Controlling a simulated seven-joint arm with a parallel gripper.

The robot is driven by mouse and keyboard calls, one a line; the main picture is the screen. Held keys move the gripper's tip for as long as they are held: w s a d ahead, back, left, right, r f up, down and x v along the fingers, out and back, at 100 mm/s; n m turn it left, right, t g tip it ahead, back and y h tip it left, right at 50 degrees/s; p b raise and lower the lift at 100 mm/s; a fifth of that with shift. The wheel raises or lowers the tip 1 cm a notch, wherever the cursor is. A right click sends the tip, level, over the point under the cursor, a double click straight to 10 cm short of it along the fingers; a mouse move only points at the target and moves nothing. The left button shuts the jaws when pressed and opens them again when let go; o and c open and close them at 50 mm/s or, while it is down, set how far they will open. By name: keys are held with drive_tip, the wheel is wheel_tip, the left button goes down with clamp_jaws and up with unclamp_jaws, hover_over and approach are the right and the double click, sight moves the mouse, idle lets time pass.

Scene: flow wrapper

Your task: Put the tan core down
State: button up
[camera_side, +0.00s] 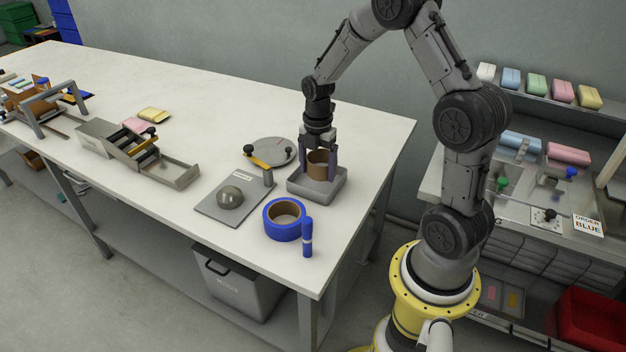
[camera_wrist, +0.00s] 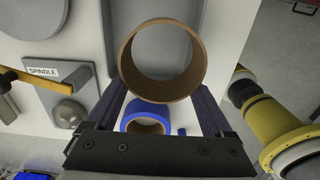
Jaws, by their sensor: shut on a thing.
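The tan core (camera_side: 318,163) is a short open ring of brown card. My gripper (camera_side: 318,158) is shut on it, one finger on each side. It is over the grey square tray (camera_side: 318,192) near the right end of the white table; I cannot tell whether its lower edge touches the tray floor. In the wrist view the core (camera_wrist: 162,95) shows end-on between my dark fingers (camera_wrist: 163,105), and I see through its open middle to a grey surface.
A blue tape roll (camera_side: 282,218) and a blue marker (camera_side: 307,237) stand in front of the tray. A grey plate with a round knob (camera_side: 230,198) and a yellow-armed post (camera_side: 258,162) are to its left. The spindle label (camera_wrist: 58,72) shows in the wrist view.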

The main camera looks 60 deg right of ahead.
drive_tip(key=shift+w+d+f, duration=0.2)
drive_tip(key=shift+w+f, duration=0.25)
drive_tip(key=shift+f, duration=0.2)
drive_tip(key=shift+w+d+f, duration=0.2)
drive_tip(key=shift+w+f, duration=0.2)
drive_tip(key=shift+f, duration=1.65)
drive_tip(key=shift+f, duration=0.1)
drive_tip(key=o, duration=1.1)
drive_tip(key=shift+c, duration=0.2)
drive_tip(key=s+a+r+m+t, duration=0.1)
drive_tip(key=a+r+m, duration=0.1)
drive_tip(key=r, duration=0.7)
drive_tip(key=s+a+r+m, duration=0.1)
drive_tip(key=a+r, duration=0.2)
drive_tip(key=r, duration=0.6)
drive_tip(key=s+a+r+m+t, duration=0.2)
drive_tip(key=s+a+r+m, duration=0.1)
drive_tip(key=s+a+m, duration=0.3)
drive_tip(key=s+a+r+m+t, duration=0.2)
drive_tip(key=s+a+r+m, duration=0.2)
drive_tip(key=s+m, duration=0.5)
drive_tip(key=shift+s+a+r+t, duration=0.15)
drive_tip(key=shift+s+a+t, duration=0.15)
drive_tip(key=shift+s+a, duration=1)
